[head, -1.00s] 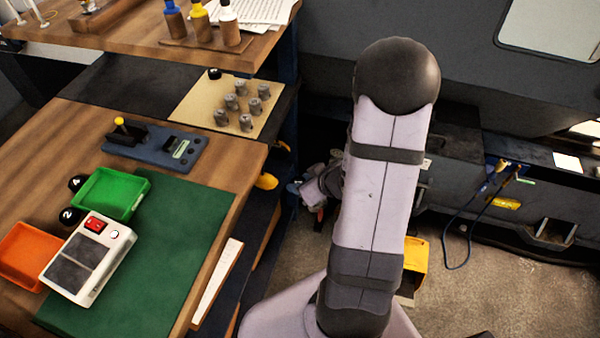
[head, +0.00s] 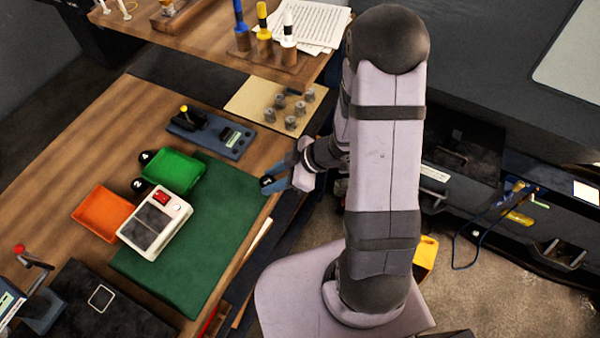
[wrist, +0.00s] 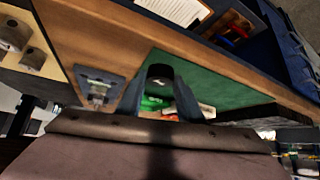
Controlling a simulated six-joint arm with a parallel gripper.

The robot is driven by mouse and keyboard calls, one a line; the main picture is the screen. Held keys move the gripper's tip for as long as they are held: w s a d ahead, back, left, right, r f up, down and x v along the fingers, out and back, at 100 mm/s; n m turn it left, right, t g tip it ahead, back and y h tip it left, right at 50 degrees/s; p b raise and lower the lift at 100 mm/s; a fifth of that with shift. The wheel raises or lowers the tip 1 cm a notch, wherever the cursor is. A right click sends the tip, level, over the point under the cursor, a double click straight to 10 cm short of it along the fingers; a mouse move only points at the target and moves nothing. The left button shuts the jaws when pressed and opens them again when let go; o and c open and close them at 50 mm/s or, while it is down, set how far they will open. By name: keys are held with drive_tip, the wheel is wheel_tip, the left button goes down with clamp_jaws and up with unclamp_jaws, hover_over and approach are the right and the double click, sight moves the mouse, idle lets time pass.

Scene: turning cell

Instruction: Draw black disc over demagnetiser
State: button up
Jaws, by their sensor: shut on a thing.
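The demagnetiser seems to be the white box (head: 180,208) with a red switch and dark top panels, on the green mat's left part in the head view. My gripper (head: 268,183) is at the mat's right edge, well to the right of the box and apart from it. It is shut on a black disc (wrist: 160,71), held between the fingertips in the wrist view. There the disc and fingers partly hide the green tray (wrist: 152,103) and white box (wrist: 207,110). Two other black discs, marked 4 (head: 145,157) and 2 (head: 138,185), lie by the trays.
An orange tray (head: 101,213) and a green tray (head: 172,173) sit beside the box. A blue fixture (head: 222,136) and a plate of grey parts (head: 250,98) stand farther back. A raised shelf (head: 190,35) overhangs the back. The green mat (head: 215,235) is clear between gripper and box.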

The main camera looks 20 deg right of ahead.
drive_tip(key=a+n, duration=0.1)
drive_tip(key=a, duration=0.1)
drive_tip(key=a+r+n+g, duration=0.2)
drive_tip(key=a, duration=0.1)
drive_tip(key=shift+a+y+p, duration=0.3)
drive_tip(key=shift+a, duration=0.05)
drive_tip(key=a+r, duration=0.2)
drive_tip(key=a, duration=1.3)
wheel_tip(320, 180, up, 4)
drive_tip(key=n, duration=0.1)
hover_over(130, 238)
drive_tip(key=d, duration=0.3)
drive_tip(key=shift+s+f+g+b, duration=0.2)
drive_tip(key=shift+g+b, duration=0.2)
drive_tip(key=shift+d+f+b, duration=0.1)
drive_tip(key=shift+f+b, duration=0.15)
drive_tip(key=shift+b, duration=0.05)
wheel_tip(130, 238, down, 5)
drive_tip(key=b, duration=0.6)
drive_tip(key=shift+r, duration=0.1)
drive_tip(key=shift+f, duration=0.4)
drive_tip(key=shift+w+d+r, duration=0.1)
